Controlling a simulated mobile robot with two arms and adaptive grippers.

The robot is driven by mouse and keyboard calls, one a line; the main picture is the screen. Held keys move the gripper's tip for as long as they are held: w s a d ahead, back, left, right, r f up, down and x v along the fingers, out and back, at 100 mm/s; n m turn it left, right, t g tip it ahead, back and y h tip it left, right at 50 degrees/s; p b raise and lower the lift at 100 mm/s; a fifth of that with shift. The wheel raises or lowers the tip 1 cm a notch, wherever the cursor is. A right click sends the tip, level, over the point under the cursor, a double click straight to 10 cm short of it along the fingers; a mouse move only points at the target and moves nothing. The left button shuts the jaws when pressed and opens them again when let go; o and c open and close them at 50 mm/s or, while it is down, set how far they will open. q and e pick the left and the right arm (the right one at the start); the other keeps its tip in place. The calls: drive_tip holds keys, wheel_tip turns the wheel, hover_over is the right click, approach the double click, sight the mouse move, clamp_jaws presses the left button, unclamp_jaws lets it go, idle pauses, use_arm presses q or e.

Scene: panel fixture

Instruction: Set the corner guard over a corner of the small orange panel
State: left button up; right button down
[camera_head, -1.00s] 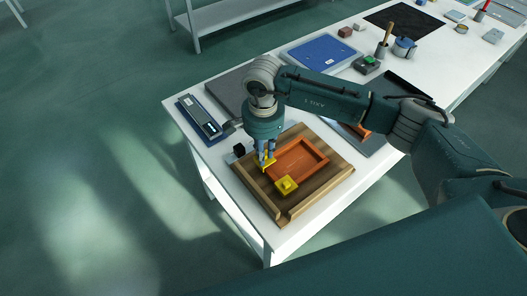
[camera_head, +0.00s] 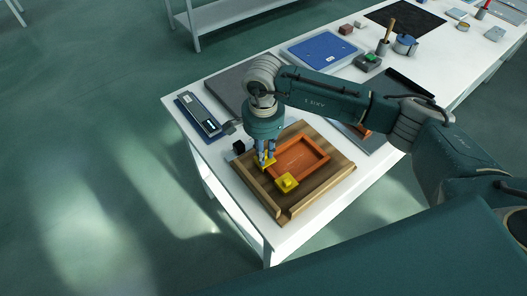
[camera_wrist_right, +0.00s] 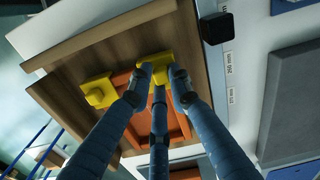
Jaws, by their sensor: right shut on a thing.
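The small orange panel (camera_head: 301,157), with a raised rim, lies in a wooden fixture (camera_head: 318,193). My right gripper (camera_head: 266,157) points down at the panel's left corner, shut on a yellow corner guard (camera_head: 268,163). In the right wrist view the fingertips (camera_wrist_right: 160,77) hold this guard (camera_wrist_right: 154,60) at a corner of the panel (camera_wrist_right: 123,78). I cannot tell whether it is fully seated. A second yellow guard (camera_head: 287,184) sits over the near corner; it also shows in the wrist view (camera_wrist_right: 99,91). My left gripper is not in view.
A small black block (camera_head: 239,147) stands close beside the fixture. A blue-edged tray with a grey device (camera_head: 201,115), a dark grey slab (camera_head: 229,90) and a blue panel (camera_head: 321,52) lie behind. The fixture is near the white table's front edge.

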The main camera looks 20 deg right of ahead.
drive_tip(key=shift+d+f+b, duration=0.1)
drive_tip(key=shift+b, duration=0.25)
idle(0.4)
drive_tip(key=c, duration=1.5)
unclamp_jaws()
drive_tip(key=shift+c, duration=0.2)
